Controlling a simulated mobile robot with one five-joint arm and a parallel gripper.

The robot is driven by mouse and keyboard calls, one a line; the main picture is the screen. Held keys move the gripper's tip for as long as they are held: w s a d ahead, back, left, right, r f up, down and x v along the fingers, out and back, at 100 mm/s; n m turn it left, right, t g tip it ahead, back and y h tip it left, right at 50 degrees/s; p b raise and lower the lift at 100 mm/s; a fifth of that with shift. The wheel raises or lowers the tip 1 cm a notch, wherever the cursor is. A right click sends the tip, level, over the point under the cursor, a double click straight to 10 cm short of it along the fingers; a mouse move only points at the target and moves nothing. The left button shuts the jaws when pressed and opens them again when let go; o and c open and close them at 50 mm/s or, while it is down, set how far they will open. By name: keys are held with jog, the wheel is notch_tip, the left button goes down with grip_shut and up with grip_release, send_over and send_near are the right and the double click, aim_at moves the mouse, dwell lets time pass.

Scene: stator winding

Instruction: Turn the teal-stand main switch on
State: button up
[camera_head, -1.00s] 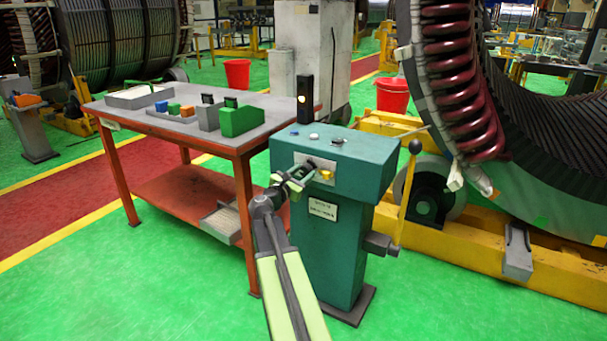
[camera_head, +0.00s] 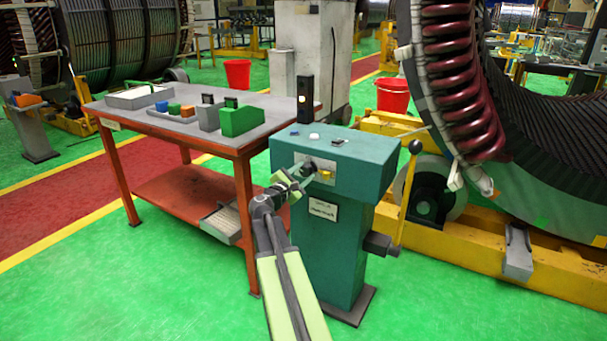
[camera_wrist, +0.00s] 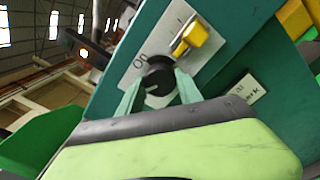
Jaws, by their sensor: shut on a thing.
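The teal stand (camera_head: 335,260) stands in the middle of the head view, with a light switch plate (camera_head: 322,166) on its front face. A yellow part (camera_wrist: 195,36) sits beside the knob on the same plate. My gripper (camera_wrist: 157,86) has its pale green fingers on either side of the knob and is shut on it. In the head view my gripper (camera_head: 303,170) is at the plate's left side and hides the knob.
An orange table (camera_head: 180,130) with blocks and trays stands left of the stand. A lever with a black ball (camera_head: 415,147) rises at the stand's right. A dark lamp post (camera_head: 305,98) stands on its top. Green floor is open in front.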

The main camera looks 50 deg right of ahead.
jog(key=m, duration=0.6)
jog(key=shift+a, duration=0.1)
jog(key=m, duration=0.6)
jog(key=shift+m, duration=0.3)
dwell(0.3)
jog(key=o, duration=1.4)
jog(key=shift+c, duration=0.2)
jog(key=v, duration=1.7)
jog(key=shift+a, duration=0.15)
